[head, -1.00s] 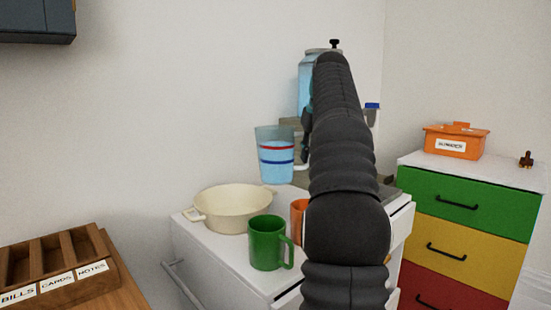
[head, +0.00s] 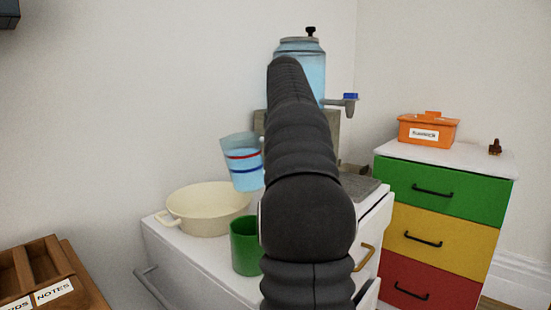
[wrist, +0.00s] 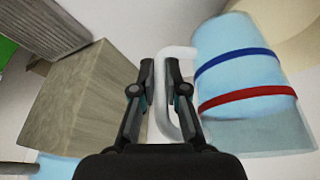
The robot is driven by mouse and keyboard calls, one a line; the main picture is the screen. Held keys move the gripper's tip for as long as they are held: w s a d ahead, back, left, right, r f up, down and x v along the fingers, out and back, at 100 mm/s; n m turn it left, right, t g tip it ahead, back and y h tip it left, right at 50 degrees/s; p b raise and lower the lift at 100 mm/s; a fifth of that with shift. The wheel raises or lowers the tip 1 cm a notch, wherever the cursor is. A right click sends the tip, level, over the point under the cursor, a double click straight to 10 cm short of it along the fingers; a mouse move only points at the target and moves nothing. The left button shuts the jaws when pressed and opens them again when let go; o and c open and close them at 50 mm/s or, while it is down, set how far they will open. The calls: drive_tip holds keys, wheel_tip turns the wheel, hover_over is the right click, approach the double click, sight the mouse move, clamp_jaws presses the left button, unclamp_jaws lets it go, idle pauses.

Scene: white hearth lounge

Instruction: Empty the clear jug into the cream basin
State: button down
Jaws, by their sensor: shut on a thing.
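The clear jug (head: 243,165) holds blue water and has a red and a blue band. In the head view it is held up in the air, tilted slightly with its top leaning left. In the wrist view the jug (wrist: 243,75) is right of my gripper (wrist: 160,78), which is shut on its pale handle. In the head view my arm hides the gripper. The cream basin (head: 205,212) stands on the white cabinet, left of and lower than the jug. Part of its pale surface shows at the wrist view's upper right (wrist: 292,30). No stream of water shows.
A green mug (head: 244,246) stands in front of the basin, partly behind my arm. A blue water dispenser (head: 312,68) with a tap stands behind. A wooden letter tray (head: 60,275) is at lower left. A drawer unit (head: 440,190) with an orange box is at right.

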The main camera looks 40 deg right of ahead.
drive_tip(key=shift+s+d+r+n+g+h, duration=0.15)
drive_tip(key=shift+r+g+h, duration=0.15)
drive_tip(key=shift+r+h, duration=0.3)
drive_tip(key=shift+d+r+n+g+h, duration=0.15)
drive_tip(key=shift+r+g+h, duration=0.15)
drive_tip(key=shift+r+h, duration=0.3)
drive_tip(key=shift+a+r+n+g+h, duration=0.1)
drive_tip(key=shift+r+n+g+h, duration=0.2)
drive_tip(key=shift+r+g+h, duration=0.75)
drive_tip(key=shift+f+t+h, duration=0.15)
drive_tip(key=shift+t+h, duration=0.1)
drive_tip(key=shift+t, duration=0.1)
drive_tip(key=shift+s+a+h, duration=0.1)
drive_tip(key=shift+a+h, duration=0.1)
drive_tip(key=shift+h, duration=0.2)
drive_tip(key=shift+a+f+h+b, duration=0.2)
drive_tip(key=shift+a+h+b, duration=0.05)
drive_tip(key=shift+h+b, duration=0.3)
drive_tip(key=shift+w+a+r+n+g+h, duration=0.45)
drive_tip(key=shift+a+g+h, duration=0.2)
drive_tip(key=shift+h, duration=0.3)
idle(1.4)
idle(0.4)
drive_tip(key=shift+w+a+h, duration=0.1)
drive_tip(key=shift+a+h, duration=0.1)
drive_tip(key=shift+h, duration=0.1)
drive_tip(key=shift+w+a+n+g+h+b, duration=0.2)
drive_tip(key=shift+a+n+g+h+b, duration=0.05)
drive_tip(key=shift+a+h+b, duration=0.05)
idle(0.9)
